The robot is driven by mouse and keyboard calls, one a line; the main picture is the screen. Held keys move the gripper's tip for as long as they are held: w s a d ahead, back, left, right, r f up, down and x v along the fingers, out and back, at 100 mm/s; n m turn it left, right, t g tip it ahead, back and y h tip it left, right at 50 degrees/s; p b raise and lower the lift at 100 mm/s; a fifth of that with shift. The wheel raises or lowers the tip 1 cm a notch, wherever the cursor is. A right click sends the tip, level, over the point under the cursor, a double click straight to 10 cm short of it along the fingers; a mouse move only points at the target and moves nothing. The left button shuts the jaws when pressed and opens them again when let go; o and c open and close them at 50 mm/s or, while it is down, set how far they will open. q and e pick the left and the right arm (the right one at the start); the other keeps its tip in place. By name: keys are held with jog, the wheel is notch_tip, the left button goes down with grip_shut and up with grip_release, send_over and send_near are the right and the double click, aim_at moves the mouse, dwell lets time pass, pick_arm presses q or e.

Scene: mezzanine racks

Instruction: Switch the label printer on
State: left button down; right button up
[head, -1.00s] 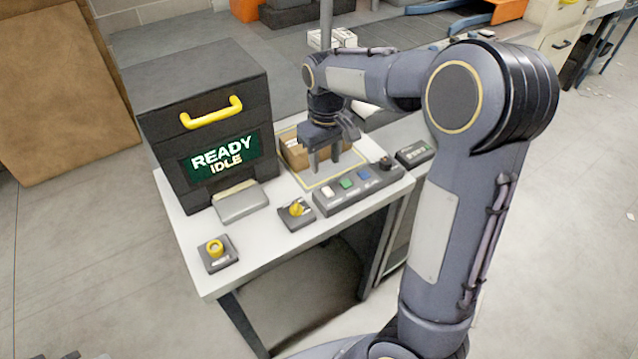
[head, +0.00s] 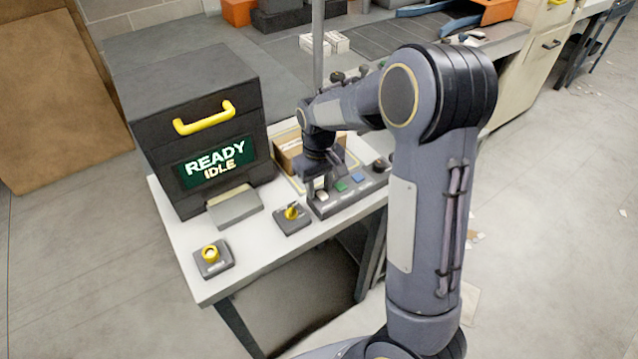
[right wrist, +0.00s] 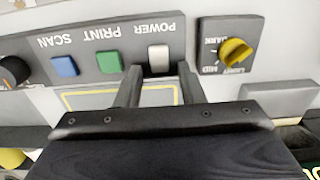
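The label printer (head: 195,105) is a dark box with a yellow handle on the table at left. Its green screen (head: 216,163) reads READY IDLE. A dark button panel (head: 350,192) lies to its right. In the right wrist view the white POWER switch (right wrist: 159,58) sits beside the green PRINT button (right wrist: 109,62) and the blue SCAN button (right wrist: 65,67). My right gripper (head: 316,191) is over the panel's left end. In the right wrist view its fingers (right wrist: 158,72) are apart, one to each side of the POWER switch, with nothing held. Contact cannot be told. My left gripper is out of view.
A yellow selector knob (head: 291,212) and a yellow round button (head: 210,255) are on small dark bases near the table's front edge. A cardboard box (head: 289,152) stands behind the panel. Bare white tabletop (head: 250,262) lies in front.

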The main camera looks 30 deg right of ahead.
grip_shut()
jog(key=shift+f+t+b, duration=0.15)
jog(key=shift+t+b, duration=0.25)
jog(key=shift+b, duration=0.4)
jog(key=shift+s+r+t+b, duration=0.2)
jog(key=shift+t+b, duration=0.1)
jog(key=shift+o, duration=0.9)
grip_release()
jog(key=shift+r, duration=0.15)
